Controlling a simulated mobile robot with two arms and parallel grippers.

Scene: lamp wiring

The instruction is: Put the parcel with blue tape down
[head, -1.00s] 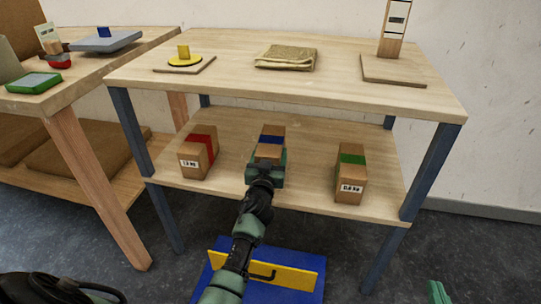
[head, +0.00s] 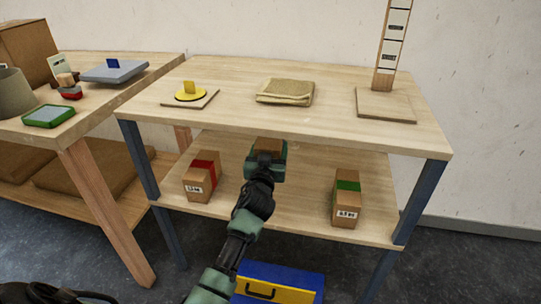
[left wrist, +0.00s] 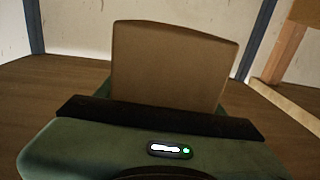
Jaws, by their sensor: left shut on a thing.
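My left gripper (head: 266,160) is over the lower shelf (head: 300,175), between the two other parcels, and is shut on a brown parcel (head: 268,145). The gripper hides most of this parcel in the head view; only its brown top shows and its blue tape is hidden. The left wrist view shows the parcel's plain brown face (left wrist: 172,62) upright beyond the gripper body. I cannot tell whether its underside touches the shelf. My right gripper is not in view.
A red-taped parcel (head: 202,180) stands left on the lower shelf, a green-taped one (head: 347,198) right. The upper shelf (head: 235,112) is close above my gripper and holds a folded cloth (head: 286,92). A blue box with a yellow front (head: 270,288) is on the floor.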

